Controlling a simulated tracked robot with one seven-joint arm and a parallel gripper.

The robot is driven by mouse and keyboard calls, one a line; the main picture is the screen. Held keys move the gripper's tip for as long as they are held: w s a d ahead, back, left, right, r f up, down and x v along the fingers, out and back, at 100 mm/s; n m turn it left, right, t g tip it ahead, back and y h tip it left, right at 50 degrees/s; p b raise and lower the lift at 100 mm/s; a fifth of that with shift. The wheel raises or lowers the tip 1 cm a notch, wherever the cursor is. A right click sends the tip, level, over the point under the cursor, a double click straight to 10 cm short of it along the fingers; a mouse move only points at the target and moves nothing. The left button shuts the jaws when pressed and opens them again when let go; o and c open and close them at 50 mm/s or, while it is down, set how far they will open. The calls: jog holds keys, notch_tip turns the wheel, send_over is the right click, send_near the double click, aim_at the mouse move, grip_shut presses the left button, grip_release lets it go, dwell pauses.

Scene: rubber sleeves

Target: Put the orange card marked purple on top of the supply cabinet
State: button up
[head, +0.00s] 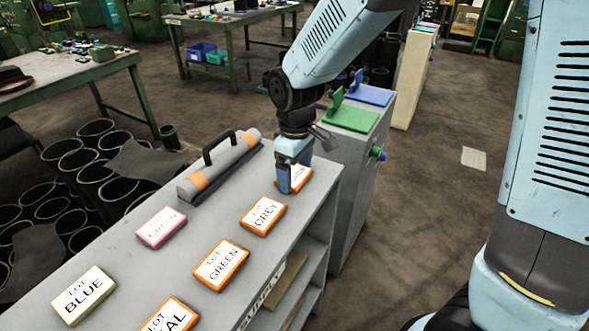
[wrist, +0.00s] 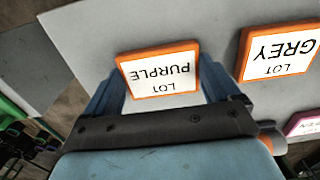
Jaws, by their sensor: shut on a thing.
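The orange-edged card marked PURPLE (wrist: 160,75) lies between my gripper's (wrist: 155,88) fingers in the wrist view. In the head view the card (head: 301,180) is partly hidden behind my gripper (head: 290,186), which is shut on it at the far end of the grey supply cabinet (head: 215,281). The card is at or just above the cabinet top; I cannot tell whether it touches. An orange card marked GREY (head: 263,215) lies beside it, also seen in the wrist view (wrist: 279,56).
Another cabinet (head: 357,150) with a green plate stands just beyond.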

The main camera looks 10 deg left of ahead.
aim_at(299, 175)
jog(key=o, duration=0.8)
jog(key=shift+r, duration=0.1)
notch_tip(299, 175, up, 12)
jog(key=s+d+r+m+t, duration=0.1)
jog(key=d+r+m, duration=0.2)
jog(key=d, duration=0.6)
jog(key=d+r+m+t, duration=0.1)
jog(key=d+r+m, duration=0.25)
jog(key=d, duration=0.45)
jog(key=shift+s+d+r+m+t, duration=0.25)
jog(key=shift+s+d+m+t, duration=0.35)
jog(key=shift+s+d+m, duration=1.2)
jog(key=shift+s+d+r+m+t, duration=0.45)
jog(key=shift+s+d, duration=0.8)
jog(key=shift+d, duration=1.5)
jog(key=shift+s+d+r+m+t, duration=0.1)
jog(key=shift+s+d+m+t, duration=0.65)
jog(key=shift+s+d+m, duration=1.1)
